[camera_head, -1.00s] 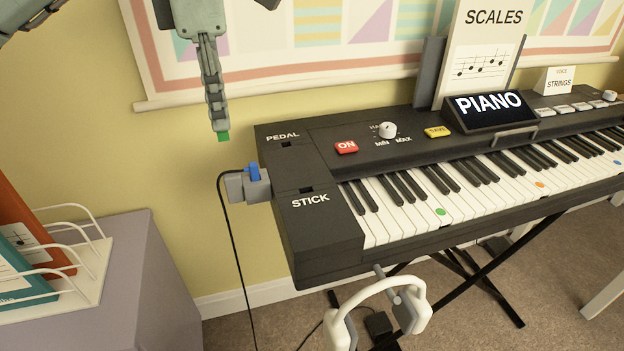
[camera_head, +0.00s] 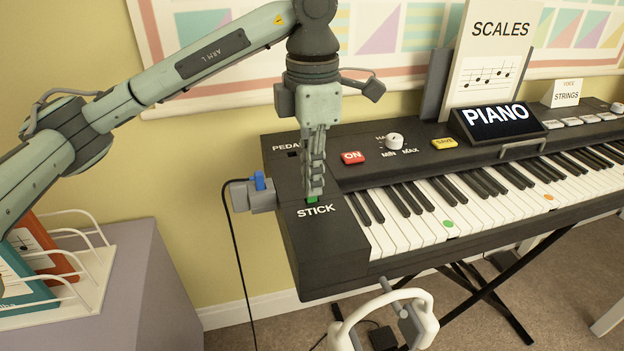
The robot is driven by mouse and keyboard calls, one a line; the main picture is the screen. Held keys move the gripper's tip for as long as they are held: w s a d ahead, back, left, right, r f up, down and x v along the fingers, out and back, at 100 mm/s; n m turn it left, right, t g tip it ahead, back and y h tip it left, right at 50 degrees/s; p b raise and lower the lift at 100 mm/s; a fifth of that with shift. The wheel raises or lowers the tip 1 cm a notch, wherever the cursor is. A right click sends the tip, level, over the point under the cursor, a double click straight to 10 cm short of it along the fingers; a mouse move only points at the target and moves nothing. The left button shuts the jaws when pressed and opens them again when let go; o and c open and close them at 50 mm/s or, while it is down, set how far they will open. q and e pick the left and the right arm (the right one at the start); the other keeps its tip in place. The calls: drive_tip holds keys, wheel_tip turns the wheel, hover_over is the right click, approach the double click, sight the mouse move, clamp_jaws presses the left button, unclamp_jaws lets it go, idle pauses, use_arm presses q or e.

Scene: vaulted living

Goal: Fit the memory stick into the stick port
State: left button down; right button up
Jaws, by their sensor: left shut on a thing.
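My left gripper (camera_head: 314,190) points straight down over the left end of the black keyboard (camera_head: 325,258). It is shut on the green memory stick (camera_head: 312,199), of which only a small green part shows below the fingertips. The stick is at the stick port, just above the white STICK label (camera_head: 316,210). The port opening is hidden behind the stick and fingers, so I cannot tell how deep the stick sits. My right gripper is not in view.
A grey holder with a blue plug (camera_head: 259,181) and black cable sits on the keyboard's left side. The PEDAL port (camera_head: 293,154) lies behind the gripper. White headphones (camera_head: 384,312) hang at the front. A file rack (camera_head: 95,285) stands on the cabinet at left.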

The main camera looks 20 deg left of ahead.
use_arm(q)
drive_tip(key=shift+f, duration=0.5)
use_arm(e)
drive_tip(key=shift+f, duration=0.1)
use_arm(q)
drive_tip(key=shift+f, duration=0.1)
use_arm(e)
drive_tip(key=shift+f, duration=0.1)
use_arm(q)
drive_tip(key=c, duration=2)
unclamp_jaws()
drive_tip(key=o, duration=0.3)
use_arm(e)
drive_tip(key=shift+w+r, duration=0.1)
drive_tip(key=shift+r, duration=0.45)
